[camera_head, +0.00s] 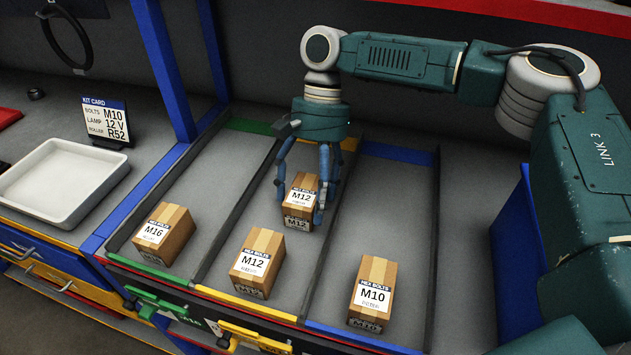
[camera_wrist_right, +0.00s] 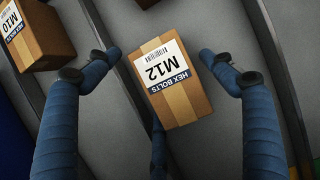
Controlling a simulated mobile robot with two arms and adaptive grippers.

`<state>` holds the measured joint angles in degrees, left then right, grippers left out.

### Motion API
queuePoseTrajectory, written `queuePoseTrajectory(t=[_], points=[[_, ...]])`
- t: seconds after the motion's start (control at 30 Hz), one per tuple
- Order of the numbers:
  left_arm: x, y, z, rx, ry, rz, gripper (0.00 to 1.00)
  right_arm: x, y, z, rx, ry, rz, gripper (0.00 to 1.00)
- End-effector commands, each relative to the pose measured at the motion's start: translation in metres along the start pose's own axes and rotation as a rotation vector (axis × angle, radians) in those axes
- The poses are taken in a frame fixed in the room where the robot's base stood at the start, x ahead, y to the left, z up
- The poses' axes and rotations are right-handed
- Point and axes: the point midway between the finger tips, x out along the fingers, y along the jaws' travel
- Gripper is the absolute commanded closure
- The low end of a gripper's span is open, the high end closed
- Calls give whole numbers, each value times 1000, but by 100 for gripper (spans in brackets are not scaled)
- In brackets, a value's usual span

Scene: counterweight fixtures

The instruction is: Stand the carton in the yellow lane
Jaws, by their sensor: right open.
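My right gripper (camera_head: 307,196) is open over the yellow lane, its blue fingers around an M12 carton (camera_head: 299,205) that appears to stand on the lane floor. In the right wrist view this brown M12 carton (camera_wrist_right: 172,85) sits between the spread fingertips (camera_wrist_right: 163,57), with gaps on both sides. A third finger is partly hidden behind it. The yellow lane (camera_head: 255,207) is the middle one, with a yellow front edge. Another M12 carton (camera_head: 257,263) stands near that edge. My left gripper is not in view.
An M16 carton (camera_head: 164,235) stands in the green lane at left and an M10 carton (camera_head: 372,292) in the blue lane at right. Dark dividers separate the lanes. A white tray (camera_head: 112,182) and a kit card (camera_head: 106,122) are further left.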

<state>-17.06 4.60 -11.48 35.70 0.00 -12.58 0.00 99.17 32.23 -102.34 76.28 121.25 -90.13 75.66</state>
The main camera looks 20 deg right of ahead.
Motion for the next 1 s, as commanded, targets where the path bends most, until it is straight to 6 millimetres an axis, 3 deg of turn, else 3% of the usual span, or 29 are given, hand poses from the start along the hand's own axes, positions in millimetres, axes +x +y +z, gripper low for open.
queuePoseTrajectory(t=[0.2,0.6,1.0], points=[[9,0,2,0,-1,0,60,-30,-2,-4,3,0,-5,18],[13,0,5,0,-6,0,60,-58,-2,-70,4,1,-4,18],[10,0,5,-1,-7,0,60,-73,-3,-104,1,5,-3,18]])
